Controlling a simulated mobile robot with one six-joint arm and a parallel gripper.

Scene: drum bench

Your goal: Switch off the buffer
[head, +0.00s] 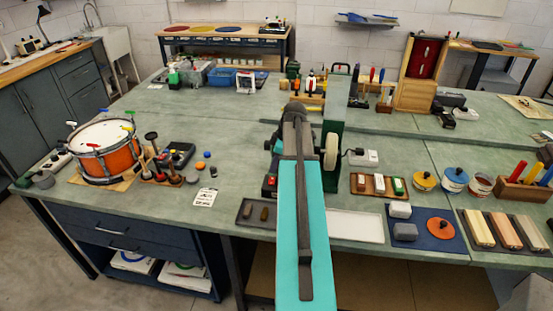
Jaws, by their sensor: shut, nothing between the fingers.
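The buffer stands at the middle of the bench, with a green housing (334,118) and a pale round wheel (331,152) on its right side. My raised arm crosses in front of it and hides its left and middle parts. A small dark box with a red part (270,182) shows just left of my arm at the buffer's front; I cannot tell whether it is on or off. Dark shapes crowd together above this box. I cannot make out my gripper's fingers; they seem hidden behind my arm.
A dark tray (243,220) lies left of my arm and a white tray (355,227) right of it. A tray of small blocks (378,194) sits right of the wheel. An orange drum (104,164) stands far left.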

